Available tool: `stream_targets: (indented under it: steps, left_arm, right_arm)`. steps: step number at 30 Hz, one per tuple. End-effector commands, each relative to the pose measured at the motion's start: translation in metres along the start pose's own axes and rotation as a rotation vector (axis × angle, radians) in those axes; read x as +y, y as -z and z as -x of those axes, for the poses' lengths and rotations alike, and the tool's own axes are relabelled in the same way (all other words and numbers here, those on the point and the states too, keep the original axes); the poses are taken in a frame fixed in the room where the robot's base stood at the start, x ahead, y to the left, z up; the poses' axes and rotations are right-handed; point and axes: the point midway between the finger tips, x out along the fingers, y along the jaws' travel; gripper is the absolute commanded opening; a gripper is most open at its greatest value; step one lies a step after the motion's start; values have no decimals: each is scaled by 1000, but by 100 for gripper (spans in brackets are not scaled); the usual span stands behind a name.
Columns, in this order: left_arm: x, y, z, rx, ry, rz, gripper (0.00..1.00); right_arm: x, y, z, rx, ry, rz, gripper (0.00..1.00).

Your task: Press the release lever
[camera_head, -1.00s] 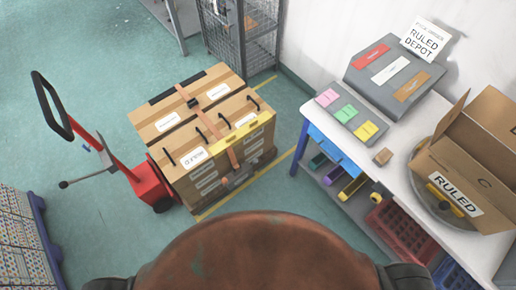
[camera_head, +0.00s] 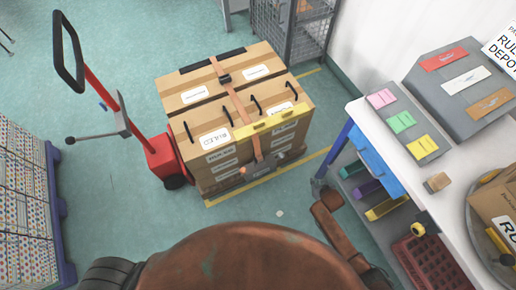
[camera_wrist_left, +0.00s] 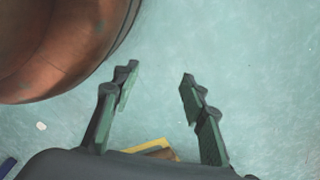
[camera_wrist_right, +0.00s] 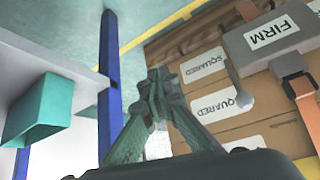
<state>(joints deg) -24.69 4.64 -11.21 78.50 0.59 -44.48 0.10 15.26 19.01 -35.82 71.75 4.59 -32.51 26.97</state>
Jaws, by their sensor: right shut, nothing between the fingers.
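A grey tensioner box labelled FIRM (camera_wrist_right: 272,38) sits on the strap at the front of the strapped cartons (camera_head: 222,110). In the right wrist view a grey lever with a rounded end (camera_wrist_right: 243,98) sticks out from it. I cannot tell if it is the release lever. The tensioner also shows small in the head view (camera_head: 265,166). My right gripper (camera_wrist_right: 158,76) is shut and empty, left of the lever and apart from it. In the head view it is beside the blue table leg (camera_head: 318,184). My left gripper (camera_wrist_left: 159,73) is open and empty over bare floor.
The white table (camera_head: 400,172) with blue leg (camera_wrist_right: 108,80) stands close to my right gripper. A red pallet jack (camera_head: 160,158) with a side lever (camera_head: 72,140) stands left of the cartons. A patterned stack (camera_head: 20,190) is at far left. Floor before the cartons is clear.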

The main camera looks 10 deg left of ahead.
Motion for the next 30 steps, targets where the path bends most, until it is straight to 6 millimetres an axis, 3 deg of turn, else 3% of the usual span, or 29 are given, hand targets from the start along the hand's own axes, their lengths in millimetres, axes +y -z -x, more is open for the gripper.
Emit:
stream_targets:
  steps: [1,3,6,9,15,26,30]
  left_arm:
    - [2,3,-11,-14,-4,6,40]
    - [2,13,-4,-21,-7,13,40]
    - [3,22,7,-33,-10,19,40]
    - [4,29,18,-39,-12,23,40]
    - [3,34,28,-41,-13,26,40]
    - [4,36,31,-39,-13,26,40]
    - [7,41,42,-37,-18,25,40]
  right_arm:
    - [-22,38,-18,42,34,26,0]
    - [-52,87,-18,88,72,44,0]
    - [-87,132,-10,131,118,64,0]
    - [-112,157,-1,155,148,79,0]
    - [-129,176,10,172,168,86,0]
    - [-129,177,10,173,168,86,0]
    - [-130,176,2,172,169,86,0]
